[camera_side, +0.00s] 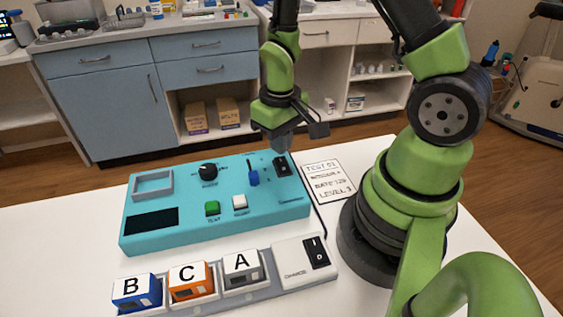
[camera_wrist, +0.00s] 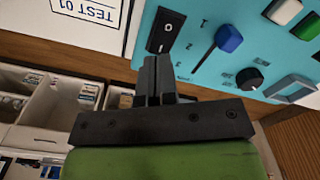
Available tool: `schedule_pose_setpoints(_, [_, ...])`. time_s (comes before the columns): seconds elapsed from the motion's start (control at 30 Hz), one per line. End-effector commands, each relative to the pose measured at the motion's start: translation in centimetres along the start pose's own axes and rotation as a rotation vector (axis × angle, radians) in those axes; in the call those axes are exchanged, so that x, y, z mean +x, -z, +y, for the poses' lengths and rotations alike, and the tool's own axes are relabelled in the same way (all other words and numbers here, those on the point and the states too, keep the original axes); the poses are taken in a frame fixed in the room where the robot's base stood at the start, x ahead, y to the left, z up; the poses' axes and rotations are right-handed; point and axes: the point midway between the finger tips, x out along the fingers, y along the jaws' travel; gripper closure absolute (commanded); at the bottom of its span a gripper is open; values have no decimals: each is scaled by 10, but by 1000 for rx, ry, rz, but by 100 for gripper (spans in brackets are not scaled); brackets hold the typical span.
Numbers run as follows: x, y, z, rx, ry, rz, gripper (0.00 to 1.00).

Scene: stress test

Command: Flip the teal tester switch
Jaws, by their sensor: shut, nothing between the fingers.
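The teal tester (camera_side: 160,222) lies on the white table, with a black rocker switch (camera_side: 282,166) at its far right corner. In the wrist view the rocker switch (camera_wrist: 165,32) shows on the teal panel (camera_wrist: 190,60), just beyond my fingertips. My gripper (camera_side: 283,147) is shut and empty, pointing down right by the switch. In the wrist view my gripper (camera_wrist: 157,62) has its fingers together. I cannot tell whether the tips touch the switch. Which way the rocker is tipped is not clear.
On the tester are a blue-handled lever (camera_side: 253,177), a black knob (camera_side: 208,171), a green button (camera_side: 212,208) and a white button (camera_side: 240,202). A white box with another black rocker (camera_side: 318,252) stands in front, beside lettered blocks (camera_side: 190,281). A printed card (camera_side: 328,181) lies to the right.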

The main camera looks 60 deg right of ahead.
Motion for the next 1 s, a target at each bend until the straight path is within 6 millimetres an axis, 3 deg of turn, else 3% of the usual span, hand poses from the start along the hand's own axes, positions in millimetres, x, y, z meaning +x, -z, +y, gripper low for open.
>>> schedule_pose_setpoints(1.0, [14, 0, 0, 0, 0, 0, 100])
